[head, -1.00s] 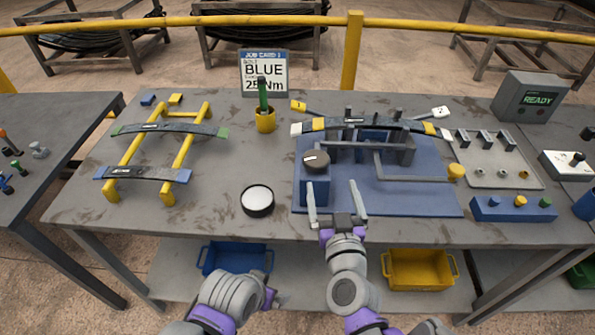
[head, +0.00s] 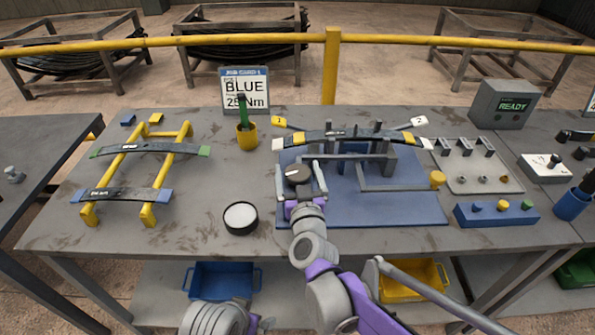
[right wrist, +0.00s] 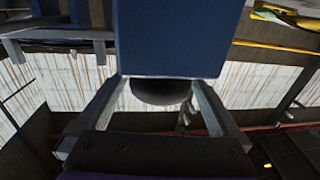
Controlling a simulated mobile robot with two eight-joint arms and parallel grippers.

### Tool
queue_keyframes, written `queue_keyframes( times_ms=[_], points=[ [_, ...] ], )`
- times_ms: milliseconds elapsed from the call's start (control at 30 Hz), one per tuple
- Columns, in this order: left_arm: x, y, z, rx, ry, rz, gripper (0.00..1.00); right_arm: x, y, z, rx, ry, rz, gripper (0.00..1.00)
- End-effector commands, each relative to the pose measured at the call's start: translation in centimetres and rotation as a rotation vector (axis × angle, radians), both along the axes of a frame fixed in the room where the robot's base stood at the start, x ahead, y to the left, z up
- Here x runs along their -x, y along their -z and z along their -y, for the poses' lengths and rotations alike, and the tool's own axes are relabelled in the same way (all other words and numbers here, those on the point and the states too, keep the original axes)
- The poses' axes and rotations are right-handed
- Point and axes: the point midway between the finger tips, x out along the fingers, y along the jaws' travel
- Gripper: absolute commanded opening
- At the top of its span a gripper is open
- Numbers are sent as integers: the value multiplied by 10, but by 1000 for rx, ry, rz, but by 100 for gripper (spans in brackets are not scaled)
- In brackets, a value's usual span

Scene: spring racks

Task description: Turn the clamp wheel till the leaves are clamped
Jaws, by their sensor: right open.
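The clamp wheel (head: 298,174) is a dark round knob with a pale mark, on a blue post at the left of the blue fixture (head: 400,208). My right gripper (head: 301,180) is open, with a finger on each side of the wheel; contact cannot be told. In the right wrist view the dark wheel (right wrist: 160,92) shows between the fingers, partly hidden by a blue block (right wrist: 168,40). The curved leaves (head: 345,135), dark with white and yellow marks, lie across the fixture's grey supports. Only part of my left arm shows at the bottom; its fingers are out of sight.
A yellow rack (head: 164,175) with two leaves stands at left. A round dish (head: 240,217) lies left of the fixture. A yellow cup (head: 246,138) stands behind. A button box (head: 497,213) and READY display (head: 503,104) are at right.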

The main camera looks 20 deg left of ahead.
Motion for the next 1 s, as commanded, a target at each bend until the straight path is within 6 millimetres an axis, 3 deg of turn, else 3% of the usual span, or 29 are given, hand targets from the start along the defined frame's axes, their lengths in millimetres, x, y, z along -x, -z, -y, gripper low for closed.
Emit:
queue_keyframes(
  times_ms=[267, 700, 1000],
  points=[
    [0, 0, 0, 0, 0, 0, 100, -2, 0, -1, 0, 0, 0, 100],
    [0, 0, 0, 0, 0, 0, 100, -2, 0, -1, 0, 0, 0, 25],
    [0, 0, 0, 0, 0, 0, 100, -1, 0, -2, -2, 20, -1, 25]
  ],
)
